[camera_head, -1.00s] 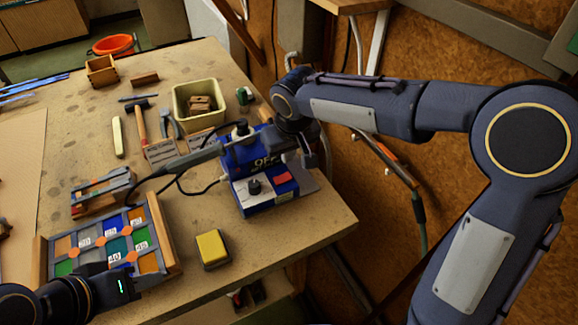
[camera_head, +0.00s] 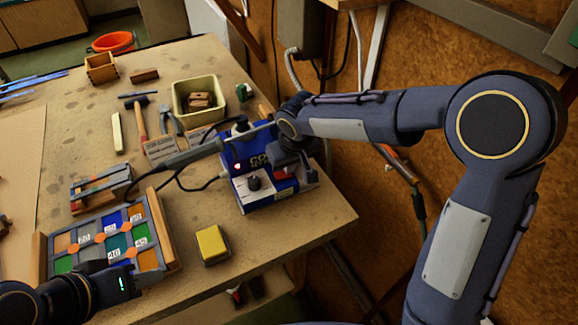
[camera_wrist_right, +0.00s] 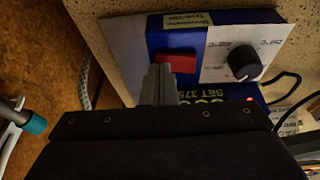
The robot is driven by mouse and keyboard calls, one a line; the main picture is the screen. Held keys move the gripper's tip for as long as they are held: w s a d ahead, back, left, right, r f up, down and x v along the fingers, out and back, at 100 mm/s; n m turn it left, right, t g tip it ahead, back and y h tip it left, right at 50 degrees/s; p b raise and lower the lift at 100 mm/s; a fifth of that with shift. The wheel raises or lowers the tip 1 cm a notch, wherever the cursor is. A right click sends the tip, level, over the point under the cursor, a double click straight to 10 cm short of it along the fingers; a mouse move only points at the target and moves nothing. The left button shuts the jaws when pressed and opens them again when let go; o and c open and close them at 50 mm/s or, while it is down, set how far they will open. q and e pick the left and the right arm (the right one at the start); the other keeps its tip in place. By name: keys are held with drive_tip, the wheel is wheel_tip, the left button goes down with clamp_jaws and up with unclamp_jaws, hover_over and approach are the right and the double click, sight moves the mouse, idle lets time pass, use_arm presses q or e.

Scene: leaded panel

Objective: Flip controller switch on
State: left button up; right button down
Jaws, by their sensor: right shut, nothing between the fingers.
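The blue controller (camera_head: 241,197) stands near the bench's right edge with a white front plate, a black knob (camera_head: 254,183) and a red switch (camera_head: 283,184). A small red lamp (camera_wrist_right: 249,99) is lit. My right gripper (camera_wrist_right: 160,75) is shut and empty, its tips at the lower edge of the red switch (camera_wrist_right: 176,63); contact is unclear. My left gripper (camera_head: 118,272) is at the near edge of the leaded panel (camera_head: 112,240); its jaws are not clear.
A soldering iron (camera_head: 190,155) rests by the controller, its cable looping left. A yellow sponge (camera_head: 211,243) lies in front. A cream bin (camera_head: 198,97), a hammer (camera_head: 139,118) and pliers (camera_head: 171,120) lie behind. The front middle of the bench is mostly clear.

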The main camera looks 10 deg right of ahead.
drive_tip(key=shift+f, duration=0.1)
drive_tip(key=shift+s+a, duration=0.1)
drive_tip(key=shift+a, duration=0.25)
drive_tip(key=shift+s+a+r, duration=0.15)
drive_tip(key=shift+a+r, duration=0.15)
drive_tip(key=shift+a, duration=0.15)
drive_tip(key=shift+d, duration=0.1)
drive_tip(key=shift+r, duration=0.35)
drive_tip(key=r+p, duration=0.2)
drive_tip(key=r, duration=0.1)
drive_tip(key=r+p, duration=0.1)
drive_tip(key=shift+d+r, duration=0.2)
drive_tip(key=shift+d, duration=0.15)
drive_tip(key=d+b+v, duration=0.1)
drive_tip(key=d+v, duration=0.1)
drive_tip(key=v, duration=0.6)
drive_tip(key=shift+r, duration=0.35)
